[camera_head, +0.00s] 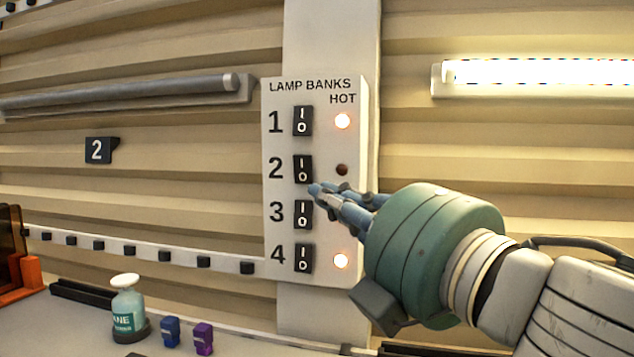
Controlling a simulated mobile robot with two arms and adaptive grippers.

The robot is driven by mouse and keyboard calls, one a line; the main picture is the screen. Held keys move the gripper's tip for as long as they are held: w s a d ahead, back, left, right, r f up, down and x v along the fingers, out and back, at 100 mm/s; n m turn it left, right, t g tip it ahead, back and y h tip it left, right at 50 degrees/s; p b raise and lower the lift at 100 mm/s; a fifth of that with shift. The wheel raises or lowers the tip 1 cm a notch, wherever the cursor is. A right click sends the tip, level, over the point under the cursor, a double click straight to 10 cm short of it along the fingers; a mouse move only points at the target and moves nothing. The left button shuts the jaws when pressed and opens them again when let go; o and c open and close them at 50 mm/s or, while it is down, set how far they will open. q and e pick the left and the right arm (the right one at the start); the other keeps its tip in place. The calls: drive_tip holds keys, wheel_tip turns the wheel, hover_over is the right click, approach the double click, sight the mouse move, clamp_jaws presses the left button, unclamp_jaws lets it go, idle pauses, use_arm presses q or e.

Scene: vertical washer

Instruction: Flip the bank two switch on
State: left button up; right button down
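The white lamp banks panel (311,86) is on a pillar and has numbered black rocker switches. The bank two switch (303,169) is second from the top, marked I and O. Its hot light (342,170) is dark. My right gripper (316,189) reaches in from the right, its fingers drawn together and empty. Its tips are just below and right of the bank two switch's lower end. I cannot tell whether they touch it. My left gripper is not in view.
The bank one switch (303,121) is above and the bank three switch (303,214) just below. The lights for one (342,121) and four (341,261) glow; three's is hidden behind my gripper. An unlit tube (130,95) is left, a lit tube (540,72) right.

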drive_tip(key=p, duration=0.2)
approach(295, 161)
drive_tip(key=s+a, duration=0.2)
drive_tip(key=a, duration=0.1)
drive_tip(key=w+p, duration=0.1)
drive_tip(key=w, duration=0.2)
drive_tip(key=w+p, duration=0.1)
drive_tip(key=w, duration=0.1)
drive_tip(key=shift+w+a+p, duration=0.25)
drive_tip(key=shift+a+p, duration=0.05)
drive_tip(key=shift+a, duration=0.1)
drive_tip(key=shift+w+d+p, duration=0.3)
drive_tip(key=shift+w+d, duration=0.15)
drive_tip(key=shift+w, duration=0.15)
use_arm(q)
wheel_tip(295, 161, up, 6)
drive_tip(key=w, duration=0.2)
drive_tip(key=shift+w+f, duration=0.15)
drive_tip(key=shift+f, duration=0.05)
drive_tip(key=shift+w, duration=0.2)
use_arm(e)
drive_tip(key=shift+w+a, duration=0.1)
drive_tip(key=shift+a, duration=0.05)
